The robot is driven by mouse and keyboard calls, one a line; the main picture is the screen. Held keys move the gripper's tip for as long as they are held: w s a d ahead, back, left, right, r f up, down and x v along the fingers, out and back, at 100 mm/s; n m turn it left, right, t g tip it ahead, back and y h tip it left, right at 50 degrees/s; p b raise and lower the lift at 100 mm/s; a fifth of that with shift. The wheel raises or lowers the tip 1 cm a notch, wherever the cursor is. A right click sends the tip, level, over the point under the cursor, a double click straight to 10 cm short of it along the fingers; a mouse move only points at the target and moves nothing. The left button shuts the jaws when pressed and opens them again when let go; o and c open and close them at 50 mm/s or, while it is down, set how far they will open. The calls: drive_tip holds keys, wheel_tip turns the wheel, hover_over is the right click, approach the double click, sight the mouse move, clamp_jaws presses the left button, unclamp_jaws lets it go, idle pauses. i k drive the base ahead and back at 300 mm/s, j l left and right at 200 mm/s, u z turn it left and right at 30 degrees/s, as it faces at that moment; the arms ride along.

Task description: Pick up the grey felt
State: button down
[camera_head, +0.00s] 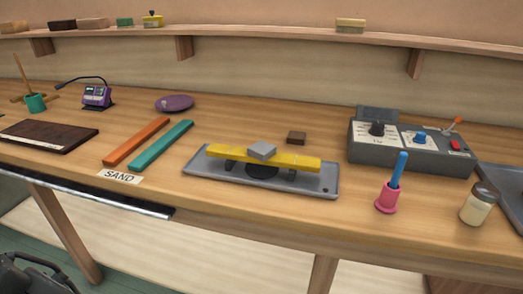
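A small grey block (262,150), which looks like the grey felt, lies on top of a yellow bar (300,161) near its middle. The bar rests across supports on a grey tray (317,188) with a round dark part under its middle. A dark mechanical part, which looks like my gripper (38,278), shows at the bottom left corner, below the bench front and far from the grey block. It is cut off by the picture edge, and its fingers cannot be made out. Nothing is seen touching the grey block except the bar.
A pink cup (386,197) with a blue stick, a jar (479,204) and a grey control box (410,150) stand to the right. Orange (137,141) and teal (161,145) bars lie left. A shelf (260,35) runs above.

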sight(260, 150)
drive_tip(key=i+j, duration=0.15)
drive_tip(key=j, duration=0.25)
drive_tip(key=i+j, duration=0.1)
drive_tip(key=j, duration=0.35)
drive_tip(key=i+j+z, duration=0.1)
drive_tip(key=j, duration=0.25)
drive_tip(key=i+j+z, duration=0.1)
drive_tip(key=j, duration=0.3)
drive_tip(key=j+z, duration=0.1)
drive_tip(key=j, duration=0.25)
drive_tip(key=z, duration=1.3)
drive_tip(key=i+j, duration=0.05)
drive_tip(key=j, duration=0.05)
